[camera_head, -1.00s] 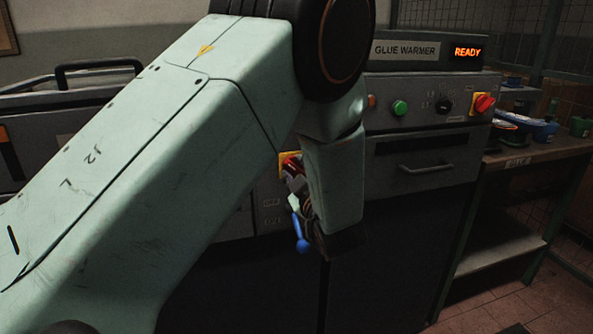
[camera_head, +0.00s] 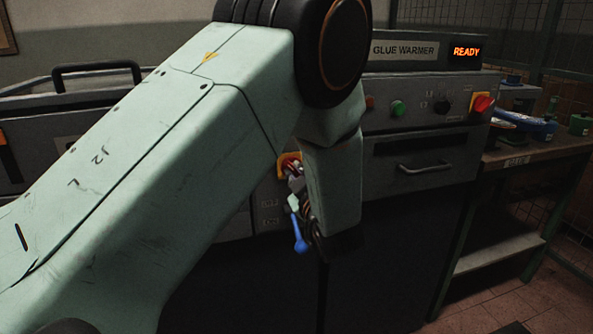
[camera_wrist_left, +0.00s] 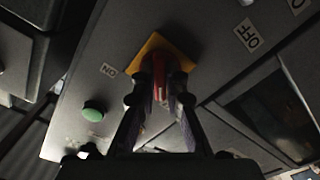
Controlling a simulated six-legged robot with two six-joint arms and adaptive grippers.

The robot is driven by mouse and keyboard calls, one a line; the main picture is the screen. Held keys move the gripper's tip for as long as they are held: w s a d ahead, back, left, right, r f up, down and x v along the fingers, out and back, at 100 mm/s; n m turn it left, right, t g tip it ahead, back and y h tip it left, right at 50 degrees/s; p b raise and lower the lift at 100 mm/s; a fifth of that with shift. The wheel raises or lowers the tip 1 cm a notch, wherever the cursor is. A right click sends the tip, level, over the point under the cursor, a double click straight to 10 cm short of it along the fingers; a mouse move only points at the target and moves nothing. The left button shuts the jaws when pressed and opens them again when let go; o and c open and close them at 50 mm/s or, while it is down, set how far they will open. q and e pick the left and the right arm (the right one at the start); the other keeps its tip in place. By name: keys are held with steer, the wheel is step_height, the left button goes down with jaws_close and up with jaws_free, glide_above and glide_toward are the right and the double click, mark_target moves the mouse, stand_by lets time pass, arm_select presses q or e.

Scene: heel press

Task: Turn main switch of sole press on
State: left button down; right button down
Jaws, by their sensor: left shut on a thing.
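The red main switch (camera_head: 288,162) sits on a yellow plate (camera_head: 283,173) on the grey press front, partly hidden behind my left arm. In the left wrist view the red knob (camera_wrist_left: 177,80) stands between my fingers, with the yellow plate (camera_wrist_left: 158,44) behind it. An ON label (camera_wrist_left: 108,70) is left of the plate and an OFF label (camera_wrist_left: 248,35) is right of it. My left gripper (camera_wrist_left: 160,88) is shut on the knob, fingers on both sides. The knob's exact angle is hard to tell. My right gripper is not in view.
A green button (camera_wrist_left: 93,110) lies near the switch in the wrist view. To the right stands the glue warmer (camera_head: 405,50), showing READY, with its own red-yellow switch (camera_head: 482,103). A bench (camera_head: 525,152) with containers stands farther right.

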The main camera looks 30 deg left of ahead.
arm_select(q)
steer(key=m+p, duration=0.3)
steer(key=m, duration=0.1)
steer(key=shift+r+p, duration=0.25)
steer(key=shift+p, duration=0.15)
steer(key=m+p, duration=0.3)
steer(key=m, duration=0.1)
steer(key=shift+a+m, duration=0.1)
steer(key=shift+m, duration=0.2)
steer(key=m+p, duration=0.3)
steer(key=m, duration=0.1)
steer(key=shift+m+p, duration=0.8)
steer(key=shift+m, duration=1.2)
steer(key=c, duration=1.7)
jaws_free()
steer(key=shift+o, duration=1.6)
steer(key=shift+s+f, duration=0.1)
